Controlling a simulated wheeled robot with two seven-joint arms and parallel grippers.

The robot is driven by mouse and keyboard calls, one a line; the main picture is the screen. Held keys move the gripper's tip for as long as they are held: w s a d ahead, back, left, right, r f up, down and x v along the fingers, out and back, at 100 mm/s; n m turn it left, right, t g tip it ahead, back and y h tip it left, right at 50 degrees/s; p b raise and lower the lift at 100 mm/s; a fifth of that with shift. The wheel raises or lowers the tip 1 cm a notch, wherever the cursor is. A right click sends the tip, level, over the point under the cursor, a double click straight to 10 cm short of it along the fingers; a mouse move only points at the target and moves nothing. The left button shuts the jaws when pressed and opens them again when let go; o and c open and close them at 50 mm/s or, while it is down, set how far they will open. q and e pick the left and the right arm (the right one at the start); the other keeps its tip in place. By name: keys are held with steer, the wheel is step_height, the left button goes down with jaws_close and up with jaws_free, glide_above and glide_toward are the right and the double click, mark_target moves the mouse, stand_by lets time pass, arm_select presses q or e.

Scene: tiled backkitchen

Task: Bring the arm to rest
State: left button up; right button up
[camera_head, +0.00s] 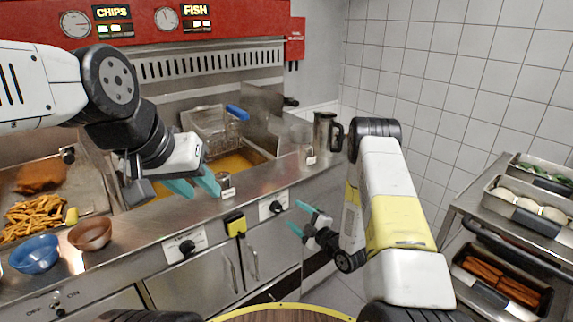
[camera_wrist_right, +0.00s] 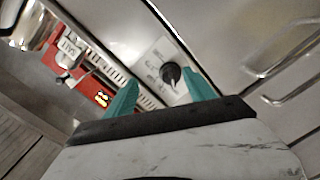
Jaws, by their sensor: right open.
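My left gripper (camera_head: 194,186) hangs over the counter edge in front of the fryer, its teal fingers pointing right. The head view does not clearly show the gap between its fingers. My right gripper (camera_head: 298,219) is lower, in front of the cabinet fronts below the counter, with its teal fingers spread apart. In the right wrist view its fingers (camera_wrist_right: 160,95) stand apart with nothing between them, and a black knob (camera_wrist_right: 171,73) shows beyond. My right arm (camera_head: 395,200) is bent down at the right of the fryer.
The fryer (camera_head: 240,162) has a wire basket (camera_head: 212,125) with a blue handle. Bowls (camera_head: 36,254) and fries (camera_head: 35,215) are at the left. A metal jug (camera_head: 323,131) stands on the counter. A trolley (camera_head: 478,215) with food trays is at the right.

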steer(key=w+d+r+m+g+h, duration=0.1)
steer(key=w+d+r+m+h, duration=0.2)
steer(key=r, duration=0.7)
steer(key=w+d+r+m+g+h, duration=0.1)
steer(key=d+r+m+h, duration=0.25)
steer(key=r, duration=0.55)
steer(key=s+d+r+m+g+h, duration=0.2)
steer(key=s+d+r+m, duration=0.25)
steer(key=s+r, duration=0.55)
steer(key=s+a+r+m+g, duration=0.1)
steer(key=s+r+m+g, duration=0.1)
steer(key=s, duration=1.1)
steer(key=s+a+r+m+g, duration=0.1)
steer(key=s+m, duration=0.4)
steer(key=s, duration=0.8)
steer(key=shift+a+r+g+y, duration=0.35)
steer(key=shift+r+g, duration=0.15)
steer(key=shift+r, duration=0.45)
